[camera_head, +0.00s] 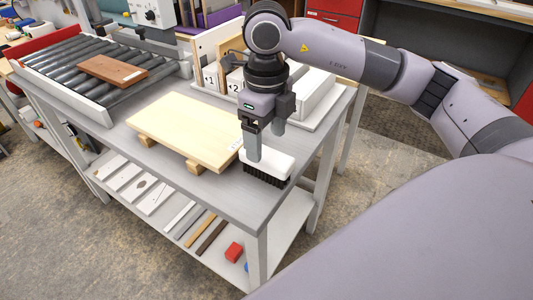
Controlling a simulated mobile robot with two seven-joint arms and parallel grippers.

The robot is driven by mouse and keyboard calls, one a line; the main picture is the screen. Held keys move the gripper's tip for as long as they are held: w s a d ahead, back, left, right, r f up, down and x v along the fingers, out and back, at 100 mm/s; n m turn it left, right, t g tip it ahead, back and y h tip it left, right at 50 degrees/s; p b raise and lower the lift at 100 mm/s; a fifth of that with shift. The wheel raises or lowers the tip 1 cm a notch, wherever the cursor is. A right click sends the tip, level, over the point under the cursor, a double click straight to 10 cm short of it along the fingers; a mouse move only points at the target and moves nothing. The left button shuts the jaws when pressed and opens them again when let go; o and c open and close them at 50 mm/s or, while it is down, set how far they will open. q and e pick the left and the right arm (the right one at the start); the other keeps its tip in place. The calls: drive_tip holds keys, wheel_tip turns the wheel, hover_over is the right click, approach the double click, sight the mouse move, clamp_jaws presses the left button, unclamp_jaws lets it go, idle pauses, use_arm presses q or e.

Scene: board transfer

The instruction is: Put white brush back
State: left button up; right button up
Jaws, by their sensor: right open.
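The white brush (278,165) has a white block top and dark bristles facing down. It is at the front right corner of the grey workbench (222,192), and its bristles appear to rest on the bench top. My right gripper (266,142) comes down from above and is open, with its fingers at the top of the brush. The fingers hide part of the brush, so I cannot tell whether they touch it. My left gripper is not in view.
A pale wooden board (185,128) lies on wooden blocks left of the brush. Behind my right gripper is a white tray (318,112) with numbered blocks. A roller conveyor (70,68) carrying a brown board (113,70) is at the left. A lower shelf (160,200) holds several strips.

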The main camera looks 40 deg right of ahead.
sight(266, 154)
wheel_tip(266, 154, up, 5)
drive_tip(key=shift+r, duration=0.2)
idle(0.6)
